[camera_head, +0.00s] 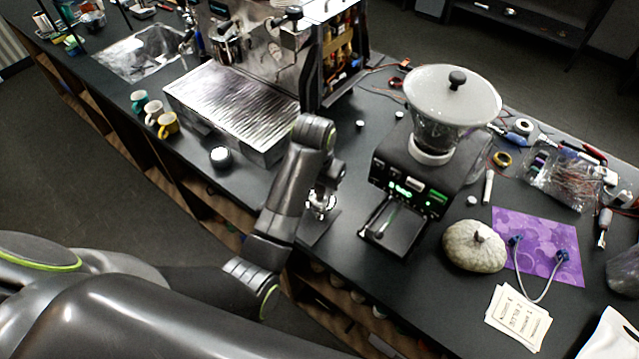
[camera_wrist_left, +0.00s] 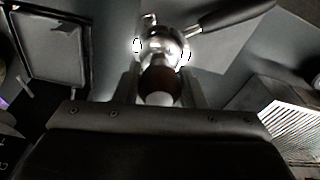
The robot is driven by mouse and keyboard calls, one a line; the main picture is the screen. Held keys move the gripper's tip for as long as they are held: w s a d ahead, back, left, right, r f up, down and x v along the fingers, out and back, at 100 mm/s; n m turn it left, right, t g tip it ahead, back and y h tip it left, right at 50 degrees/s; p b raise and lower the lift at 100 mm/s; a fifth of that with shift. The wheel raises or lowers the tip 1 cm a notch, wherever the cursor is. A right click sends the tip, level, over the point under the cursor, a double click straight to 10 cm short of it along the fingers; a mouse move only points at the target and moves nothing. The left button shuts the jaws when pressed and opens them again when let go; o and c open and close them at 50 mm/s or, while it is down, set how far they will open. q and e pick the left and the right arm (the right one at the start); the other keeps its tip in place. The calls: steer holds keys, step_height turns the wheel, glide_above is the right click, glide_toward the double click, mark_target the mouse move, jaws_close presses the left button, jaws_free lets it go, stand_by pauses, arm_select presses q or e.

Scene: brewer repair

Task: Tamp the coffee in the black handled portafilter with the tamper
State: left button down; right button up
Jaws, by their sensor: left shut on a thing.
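My left gripper (camera_head: 322,190) points down over the counter between the espresso machine and the grinder. In the left wrist view, its fingers (camera_wrist_left: 158,92) are shut on the dark brown handle of the tamper (camera_wrist_left: 160,82). The portafilter (camera_wrist_left: 232,14) has a black handle reaching to the upper right, and its shiny metal head lies just beyond the tamper. The tamper lines up with the head, but I cannot tell whether its base is inside the basket. The coffee is hidden. In the head view, the portafilter's metal (camera_head: 320,207) shows partly beneath my gripper. My right gripper is out of view.
The grinder (camera_head: 415,175) stands close on the right, and the espresso machine (camera_head: 225,105) on the left. A small white-topped jar (camera_head: 220,157) and several cups (camera_head: 155,112) sit nearby. A pale pumpkin (camera_head: 474,246) is farther right. The counter's front edge is near.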

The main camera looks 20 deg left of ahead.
arm_select(q)
steer(key=shift+f, duration=0.85)
stand_by(0.7)
steer(key=shift+s+f, duration=0.2)
steer(key=shift+f, duration=0.1)
stand_by(0.7)
